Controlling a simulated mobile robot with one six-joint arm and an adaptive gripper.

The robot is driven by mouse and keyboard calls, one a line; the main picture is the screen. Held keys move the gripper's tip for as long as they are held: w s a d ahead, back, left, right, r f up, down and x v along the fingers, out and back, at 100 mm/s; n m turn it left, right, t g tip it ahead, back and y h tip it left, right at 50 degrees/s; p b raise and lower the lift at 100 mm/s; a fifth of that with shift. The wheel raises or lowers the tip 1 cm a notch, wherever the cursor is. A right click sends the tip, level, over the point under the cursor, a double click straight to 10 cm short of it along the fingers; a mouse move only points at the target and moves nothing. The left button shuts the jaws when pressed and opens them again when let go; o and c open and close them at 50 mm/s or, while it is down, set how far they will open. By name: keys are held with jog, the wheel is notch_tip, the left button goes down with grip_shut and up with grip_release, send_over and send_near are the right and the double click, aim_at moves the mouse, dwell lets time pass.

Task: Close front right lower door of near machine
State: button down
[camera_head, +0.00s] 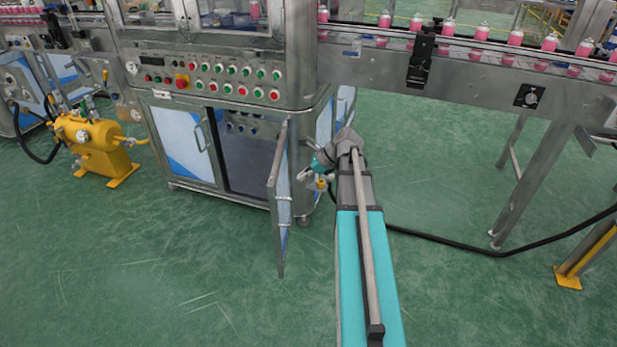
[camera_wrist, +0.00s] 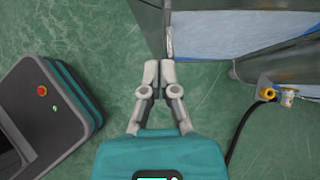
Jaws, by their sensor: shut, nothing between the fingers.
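The near machine's front right lower door (camera_head: 281,205) stands open. It swings out toward me and shows almost edge-on in the head view, with a bar handle (camera_head: 284,198) on its right side. In the wrist view a blue-and-white panel (camera_wrist: 235,32), apparently this door, has its edge just beyond the fingertips. My gripper (camera_head: 308,174) is to the right of the door, low by the machine's corner, partly hidden by my arm. In the wrist view my gripper (camera_wrist: 159,66) is shut and empty. I cannot tell whether the tips touch the door.
The closed front left lower door (camera_head: 183,142) is beside the dark open cabinet (camera_head: 245,165). A yellow valve (camera_wrist: 268,94) and a black hose (camera_wrist: 242,128) are close to my gripper's right. A conveyor (camera_head: 470,65) with pink cans is at upper right. The green floor in front is clear.

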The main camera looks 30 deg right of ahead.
aim_at(275, 186)
jog(key=shift+w+a+f+b, duration=0.35)
jog(key=shift+w+a, duration=0.3)
jog(key=shift+a, duration=0.25)
jog(key=shift+w+a+f+b, duration=0.3)
jog(key=shift+w+a+f, duration=0.2)
jog(key=shift+w+a, duration=0.3)
jog(key=shift+w+a+f+b, duration=0.35)
jog(key=shift+w+a, duration=0.2)
jog(key=shift+a, duration=0.4)
jog(key=shift+a+f, duration=0.1)
jog(key=shift+a, duration=0.1)
jog(key=shift+d, duration=0.15)
